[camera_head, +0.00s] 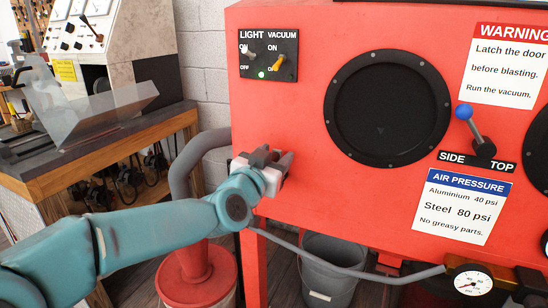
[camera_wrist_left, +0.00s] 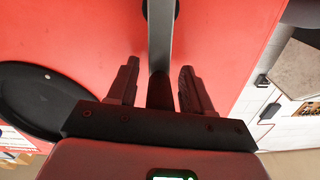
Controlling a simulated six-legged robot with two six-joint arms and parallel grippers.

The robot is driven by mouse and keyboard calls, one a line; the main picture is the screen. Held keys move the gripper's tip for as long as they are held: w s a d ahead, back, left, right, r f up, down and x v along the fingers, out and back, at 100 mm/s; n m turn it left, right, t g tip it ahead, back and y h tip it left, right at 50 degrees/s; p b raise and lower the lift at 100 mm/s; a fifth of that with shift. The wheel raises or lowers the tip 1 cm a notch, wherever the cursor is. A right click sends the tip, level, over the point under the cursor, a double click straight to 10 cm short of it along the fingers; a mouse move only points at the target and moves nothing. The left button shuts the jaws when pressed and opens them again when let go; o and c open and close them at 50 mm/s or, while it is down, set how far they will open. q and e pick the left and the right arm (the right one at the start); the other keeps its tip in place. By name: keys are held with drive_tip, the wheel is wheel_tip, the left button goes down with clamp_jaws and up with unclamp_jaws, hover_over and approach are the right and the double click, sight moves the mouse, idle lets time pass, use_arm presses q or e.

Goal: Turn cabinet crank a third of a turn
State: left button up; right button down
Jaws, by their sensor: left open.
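The crank shows best in the left wrist view, as a flat grey arm (camera_wrist_left: 161,35) against the red cabinet with a dark handle (camera_wrist_left: 160,92) at its near end. My left gripper (camera_wrist_left: 160,68) is open, with one finger on each side of the handle and gaps visible between. In the head view my left gripper (camera_head: 275,163) is at the lower left of the red cabinet's front (camera_head: 300,190) and hides most of the crank. My right gripper is in neither view.
A blue-knobbed lever (camera_head: 465,112) and a round black port (camera_head: 388,104) are to the right. A light and vacuum switch panel (camera_head: 268,55) is above the gripper. A grey bucket (camera_head: 331,270) stands below, and a wooden bench (camera_head: 110,150) is at left.

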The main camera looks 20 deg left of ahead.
use_arm(q)
clamp_jaws()
drive_tip(key=shift+a+n+b, duration=0.3)
drive_tip(key=shift+b, duration=0.05)
idle(0.3)
